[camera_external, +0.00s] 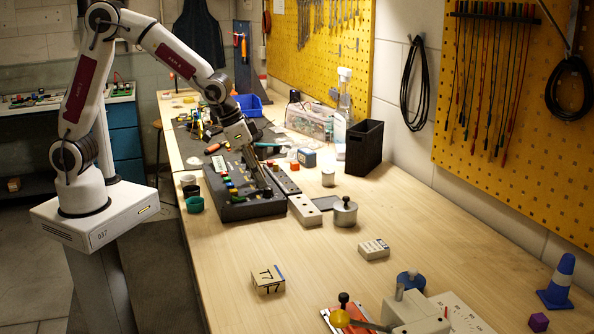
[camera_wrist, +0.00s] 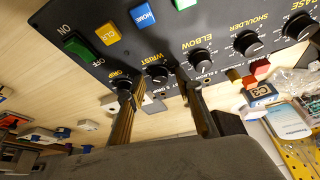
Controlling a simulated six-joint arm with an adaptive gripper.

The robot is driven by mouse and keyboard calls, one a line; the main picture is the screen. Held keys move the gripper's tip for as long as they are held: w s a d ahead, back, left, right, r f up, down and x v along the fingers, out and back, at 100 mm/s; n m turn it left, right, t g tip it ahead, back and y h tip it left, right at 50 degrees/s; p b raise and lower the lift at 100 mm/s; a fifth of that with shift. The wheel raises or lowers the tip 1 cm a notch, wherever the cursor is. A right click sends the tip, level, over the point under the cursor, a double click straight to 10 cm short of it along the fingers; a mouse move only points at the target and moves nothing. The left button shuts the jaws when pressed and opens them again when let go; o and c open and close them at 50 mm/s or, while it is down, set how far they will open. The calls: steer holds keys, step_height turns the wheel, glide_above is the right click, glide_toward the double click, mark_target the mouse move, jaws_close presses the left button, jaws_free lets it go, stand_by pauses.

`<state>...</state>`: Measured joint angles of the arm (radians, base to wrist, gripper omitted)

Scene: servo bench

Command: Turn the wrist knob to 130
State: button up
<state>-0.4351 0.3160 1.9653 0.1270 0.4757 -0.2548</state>
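The wrist knob (camera_wrist: 156,74) lies between the knobs marked elbow (camera_wrist: 201,60) and grip (camera_wrist: 125,85). My gripper (camera_wrist: 157,82) is open, with one finger on each side of the wrist knob. The left fingertip overlaps the grip knob in the picture. I cannot tell whether either finger touches a knob, and I cannot read the wrist knob's setting. In the external view my gripper (camera_external: 262,188) points down over the right side of the control box (camera_external: 250,210).
The box also bears the shoulder knob (camera_wrist: 247,43), the base knob (camera_wrist: 299,27), and green, yellow and blue buttons. A metal pot-like weight (camera_external: 345,214) and a black bin (camera_external: 364,147) stand to the right.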

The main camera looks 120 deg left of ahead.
steer(key=shift+c, duration=0.4)
jaws_close()
steer(key=shift+w+n+y, duration=0.1)
steer(key=shift+n+y, duration=0.3)
steer(key=shift+n, duration=0.5)
steer(key=shift+w+d+n+g+y, duration=0.15)
steer(key=shift+n+g, duration=0.3)
steer(key=shift+n, duration=0.7)
steer(key=shift+s+a+n+g+y, duration=0.1)
steer(key=shift+n+g+y, duration=0.25)
steer(key=shift+n, duration=0.8)
steer(key=shift+w+n+g, duration=0.1)
steer(key=shift+n+g, duration=0.45)
steer(key=shift+n, duration=0.75)
steer(key=shift+w+n+g, duration=0.1)
steer(key=shift+n+g, duration=0.45)
steer(key=shift+n, duration=0.75)
